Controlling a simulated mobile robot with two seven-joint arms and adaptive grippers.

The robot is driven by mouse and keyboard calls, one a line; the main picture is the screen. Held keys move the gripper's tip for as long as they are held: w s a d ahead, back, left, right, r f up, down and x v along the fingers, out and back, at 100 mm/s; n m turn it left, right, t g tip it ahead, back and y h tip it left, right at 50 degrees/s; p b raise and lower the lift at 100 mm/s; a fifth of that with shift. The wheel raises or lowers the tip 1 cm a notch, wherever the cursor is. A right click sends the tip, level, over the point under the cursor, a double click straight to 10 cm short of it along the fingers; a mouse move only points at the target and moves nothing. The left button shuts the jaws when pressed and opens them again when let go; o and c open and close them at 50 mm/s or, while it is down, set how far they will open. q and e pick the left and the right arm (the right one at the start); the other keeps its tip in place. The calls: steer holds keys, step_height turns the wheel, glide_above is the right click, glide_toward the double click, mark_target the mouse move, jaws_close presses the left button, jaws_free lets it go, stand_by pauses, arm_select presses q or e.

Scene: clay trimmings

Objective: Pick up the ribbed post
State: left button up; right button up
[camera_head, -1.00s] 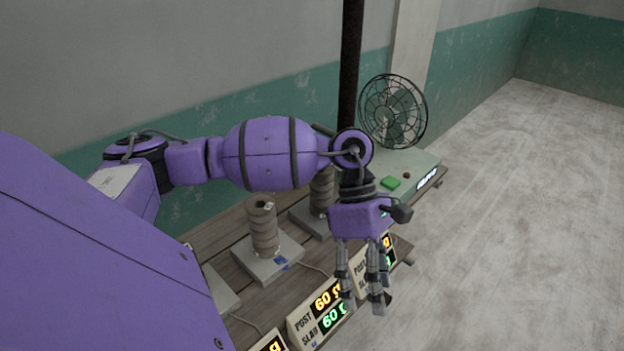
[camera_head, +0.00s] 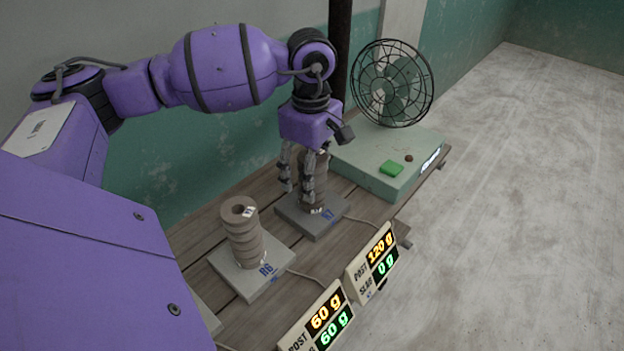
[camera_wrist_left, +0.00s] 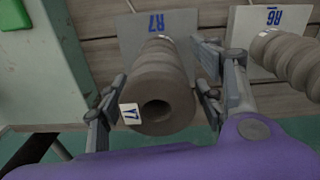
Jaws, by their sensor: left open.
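A grey-brown ribbed post (camera_head: 321,172) stands upright on the grey slab marked R7 (camera_head: 325,226). In the left wrist view, the ribbed post (camera_wrist_left: 158,85) has a hollow round end and a tag reading Y7. My left gripper (camera_head: 298,194) points down at this post and partly hides it in the head view. In the left wrist view, the fingers of my left gripper (camera_wrist_left: 160,72) are spread on both sides of the post, open; I cannot tell whether they touch it. A second ribbed post (camera_head: 244,234) stands on the slab marked R6 (camera_head: 266,284). My right gripper is not in view.
A display reading post 120 g, slab 0 g (camera_head: 373,262) stands by R7; another reading 60 g and 60 g (camera_head: 320,322) stands by R6. A fan (camera_head: 392,85) and a green box (camera_head: 385,165) are beyond. A dark pole (camera_head: 340,50) rises behind my arm.

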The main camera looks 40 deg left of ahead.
arm_select(q)
steer(key=shift+w+d+f+p, duration=0.1)
steer(key=shift+w+f+p, duration=0.05)
steer(key=shift+f, duration=0.95)
steer(key=shift+w+f+p, duration=0.1)
steer(key=shift+f+p, duration=0.05)
steer(key=shift+f, duration=0.9)
steer(key=shift+c, duration=0.3)
jaws_close()
